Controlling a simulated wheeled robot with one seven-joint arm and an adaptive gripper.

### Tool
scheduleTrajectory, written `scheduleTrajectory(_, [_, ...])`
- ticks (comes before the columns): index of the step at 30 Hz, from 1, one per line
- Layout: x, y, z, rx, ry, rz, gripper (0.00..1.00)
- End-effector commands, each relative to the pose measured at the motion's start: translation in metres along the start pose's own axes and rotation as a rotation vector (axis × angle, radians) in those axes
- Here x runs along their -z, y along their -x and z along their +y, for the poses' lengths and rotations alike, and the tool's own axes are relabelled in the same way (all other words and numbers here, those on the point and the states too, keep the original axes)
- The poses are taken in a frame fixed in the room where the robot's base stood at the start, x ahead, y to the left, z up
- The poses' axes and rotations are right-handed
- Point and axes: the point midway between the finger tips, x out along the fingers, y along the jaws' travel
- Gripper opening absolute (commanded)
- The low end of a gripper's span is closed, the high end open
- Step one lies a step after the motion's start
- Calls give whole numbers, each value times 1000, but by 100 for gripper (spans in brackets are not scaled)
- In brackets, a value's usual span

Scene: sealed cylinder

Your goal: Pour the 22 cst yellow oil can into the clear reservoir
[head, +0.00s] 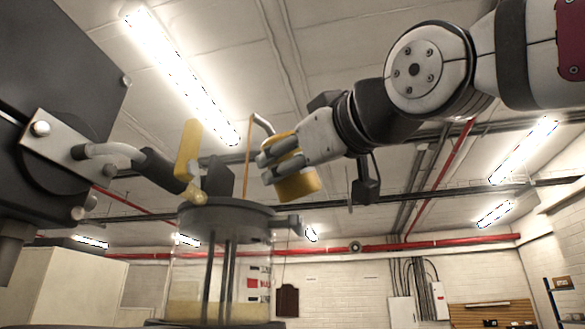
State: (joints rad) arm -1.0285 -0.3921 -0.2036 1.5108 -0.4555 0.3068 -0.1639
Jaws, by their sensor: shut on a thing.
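My gripper (268,166) is shut on the yellow oil can (298,186), its grey fingers wrapped across the can's side. The can is tilted, above and a little right of the clear reservoir (258,262). Its bent grey spout (263,124) points up and left. A thin amber stream (247,160) drops from the spout tip toward the reservoir's dark top (225,212). The top's opening is hidden from this low view. Pale yellow oil (222,311) lies at the reservoir's bottom. The can's label is not readable.
A dark machine (65,75) with a pipe and a yellow lever (187,150) stands close to the reservoir's left. A dark upright piece (220,177) rises by the reservoir top. Space right of the reservoir looks open, below my arm.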

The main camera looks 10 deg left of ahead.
Motion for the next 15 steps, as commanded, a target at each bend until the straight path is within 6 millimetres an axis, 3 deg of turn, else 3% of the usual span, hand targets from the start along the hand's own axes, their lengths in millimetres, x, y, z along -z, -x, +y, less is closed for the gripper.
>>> scheduleTrajectory(15, [0,0,2,0,40,16,10])
